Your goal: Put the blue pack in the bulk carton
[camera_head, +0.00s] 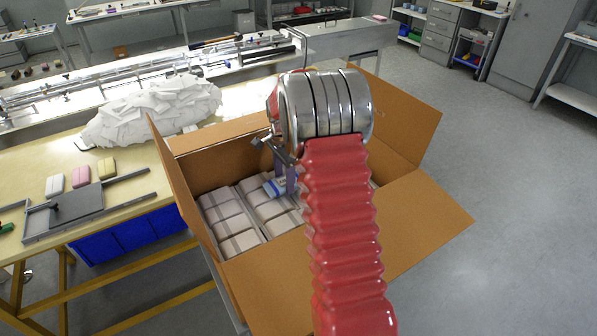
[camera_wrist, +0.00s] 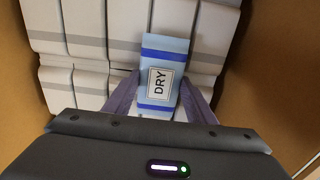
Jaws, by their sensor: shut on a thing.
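The blue pack (camera_wrist: 165,75) is light blue with darker blue bands and a white label reading DRY. My gripper (camera_wrist: 161,97) is shut on it, with one finger at each side in the wrist view. In the head view the blue pack (camera_head: 275,187) shows inside the open bulk carton (camera_head: 245,270), at my gripper (camera_head: 283,180), partly hidden by my arm. The carton is brown cardboard with its flaps spread. Rows of white packs (camera_head: 228,220) lie inside it below the blue pack. I cannot tell whether the blue pack touches them.
A workbench (camera_head: 120,190) stands left of the carton, with white, pink and yellow packs (camera_head: 81,176) and a heap of white wrappers (camera_head: 155,110) on it. A long machine (camera_head: 240,50) runs behind. The floor at the right is clear.

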